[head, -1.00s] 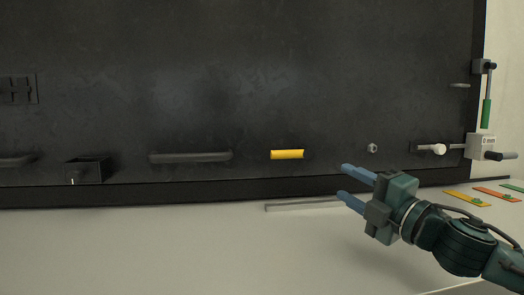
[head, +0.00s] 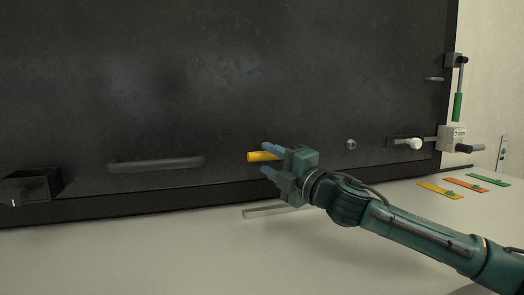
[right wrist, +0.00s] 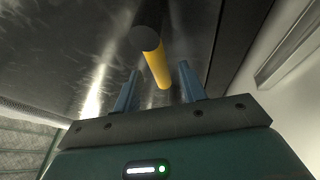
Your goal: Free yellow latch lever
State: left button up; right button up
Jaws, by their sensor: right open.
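The yellow latch lever (head: 262,156) is a short horizontal bar on the lower part of the dark panel (head: 230,80). In the right wrist view the lever (right wrist: 157,69) runs away from a dark round end and lies between the two blue fingers. My right gripper (head: 268,160) is open, with one finger above the lever and one below it in the head view. I cannot tell whether either finger touches it. Part of the lever's right end is hidden by the gripper. My left gripper is not in view.
A dark bar handle (head: 155,164) and a black box (head: 32,186) sit left of the lever. A metal strip (head: 265,211) and coloured tags (head: 440,190) lie on the pale surface.

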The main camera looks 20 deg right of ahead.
aim_at(266, 158)
jog(key=shift+x, duration=1.65)
grip_shut()
